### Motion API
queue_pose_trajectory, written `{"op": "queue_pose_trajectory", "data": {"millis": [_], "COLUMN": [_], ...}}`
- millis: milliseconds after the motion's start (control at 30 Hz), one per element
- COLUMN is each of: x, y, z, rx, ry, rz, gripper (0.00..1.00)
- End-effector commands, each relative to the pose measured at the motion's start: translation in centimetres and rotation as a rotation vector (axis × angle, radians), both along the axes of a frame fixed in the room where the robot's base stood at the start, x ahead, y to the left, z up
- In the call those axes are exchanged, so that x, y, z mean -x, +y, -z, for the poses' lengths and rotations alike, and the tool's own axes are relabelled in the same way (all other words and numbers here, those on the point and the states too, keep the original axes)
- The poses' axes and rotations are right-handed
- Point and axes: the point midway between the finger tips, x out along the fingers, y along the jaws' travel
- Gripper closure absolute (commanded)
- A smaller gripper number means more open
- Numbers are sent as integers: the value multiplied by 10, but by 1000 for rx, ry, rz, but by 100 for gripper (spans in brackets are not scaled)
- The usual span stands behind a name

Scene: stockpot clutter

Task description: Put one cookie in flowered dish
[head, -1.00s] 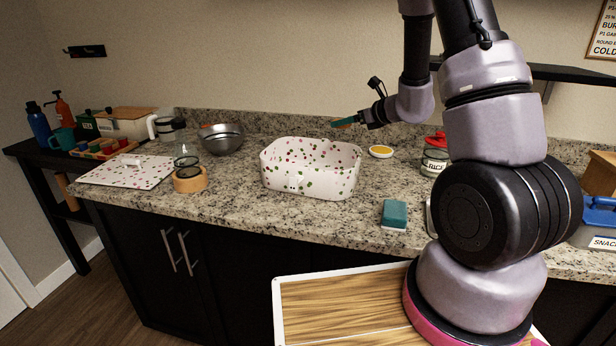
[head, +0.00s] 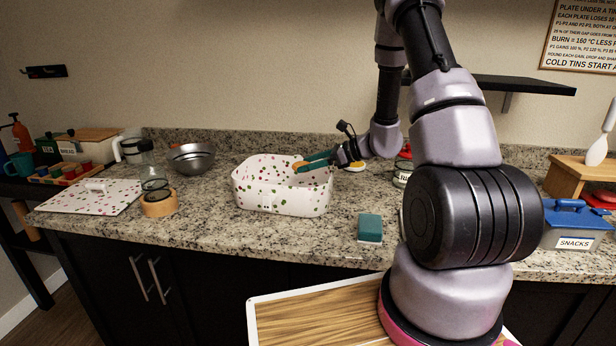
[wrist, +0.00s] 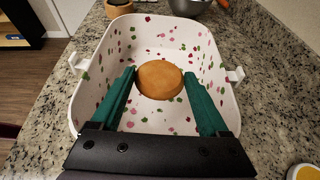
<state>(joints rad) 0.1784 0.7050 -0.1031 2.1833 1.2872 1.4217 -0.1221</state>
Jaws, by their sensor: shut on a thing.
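The flowered dish (head: 280,200) is a deep white dish with pink, red and green spots, standing on the counter left of my arm. Its spotted inside shows in the wrist view (wrist: 105,60), with small handles on both sides. My gripper (head: 304,165) reaches over the dish's right rim with its green fingers. It is shut on a round, orange-brown cookie (wrist: 160,80), which sits between the fingertips, over the inside of the dish. The cookie also shows in the head view (head: 298,166) near rim height. I cannot tell whether it touches the dish's floor.
A spotted white lid (head: 88,197) lies flat at left. A glass jar (head: 153,180) with a wooden ring (head: 160,203) and a metal bowl (head: 191,158) stand left of the dish. A teal sponge (head: 370,228) lies in front right. A blue-lidded snacks box (head: 570,228) stands far right.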

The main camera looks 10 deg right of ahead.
Motion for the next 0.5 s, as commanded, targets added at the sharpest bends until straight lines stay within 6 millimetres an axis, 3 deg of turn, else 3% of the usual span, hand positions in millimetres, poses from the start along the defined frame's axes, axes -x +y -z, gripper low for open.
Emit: {"op": "queue_pose_trajectory", "data": {"millis": [233,500], "x": [0,0], "y": [0,0], "z": [35,37], "rx": [0,1], "ry": [3,0], "rz": [1,1], "gripper": [74,74]}}
